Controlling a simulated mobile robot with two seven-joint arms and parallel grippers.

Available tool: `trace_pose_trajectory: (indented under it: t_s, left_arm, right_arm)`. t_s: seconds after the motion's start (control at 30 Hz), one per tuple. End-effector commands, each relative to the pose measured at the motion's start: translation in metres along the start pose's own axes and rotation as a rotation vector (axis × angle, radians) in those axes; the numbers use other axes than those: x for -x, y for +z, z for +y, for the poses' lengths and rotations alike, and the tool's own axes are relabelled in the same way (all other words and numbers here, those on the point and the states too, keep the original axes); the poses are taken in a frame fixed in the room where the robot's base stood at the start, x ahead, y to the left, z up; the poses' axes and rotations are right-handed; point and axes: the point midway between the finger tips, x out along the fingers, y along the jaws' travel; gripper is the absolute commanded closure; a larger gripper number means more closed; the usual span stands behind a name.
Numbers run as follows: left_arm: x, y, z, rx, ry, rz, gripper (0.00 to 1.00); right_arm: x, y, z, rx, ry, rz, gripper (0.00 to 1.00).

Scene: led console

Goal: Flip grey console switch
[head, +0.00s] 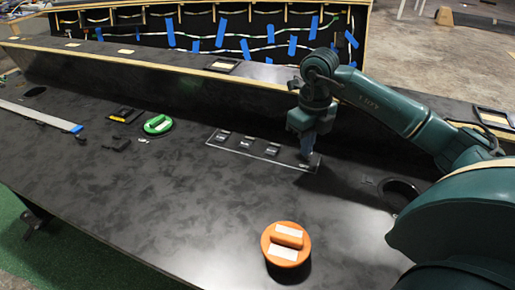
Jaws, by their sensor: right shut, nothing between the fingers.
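The grey console switch panel (262,157) is a dark strip with a pale outline, set on the black desk top. Several small dark switches (246,142) stand in a row on it. My right gripper (307,157) is shut and points down at the right end of the panel, close to or touching it. It hides whatever is at that end. I cannot tell which way each switch is set. My left gripper is not in view.
An orange round handle (285,257) lies near the front edge of the desk (150,210). A green round handle (158,125) and small black parts (117,145) sit to the left. A raised ledge (150,68) runs behind. The middle of the desk is clear.

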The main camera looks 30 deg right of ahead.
Motion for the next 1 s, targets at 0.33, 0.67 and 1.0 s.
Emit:
trace_pose_trajectory:
  t_s: [0.33, 0.67, 1.0]
  left_arm:
    - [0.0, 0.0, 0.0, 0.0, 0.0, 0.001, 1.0]
    - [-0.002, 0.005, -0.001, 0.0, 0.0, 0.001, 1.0]
    - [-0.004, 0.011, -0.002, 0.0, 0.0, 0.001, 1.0]
  right_arm:
    - [0.0, 0.0, 0.0, 0.0, 0.0, 0.0, 1.0]
    - [-0.008, 0.0, 0.0, 0.0, 0.0, 0.0, 1.0]
    - [-0.018, 0.0, 0.0, 0.0, 0.0, 0.001, 1.0]
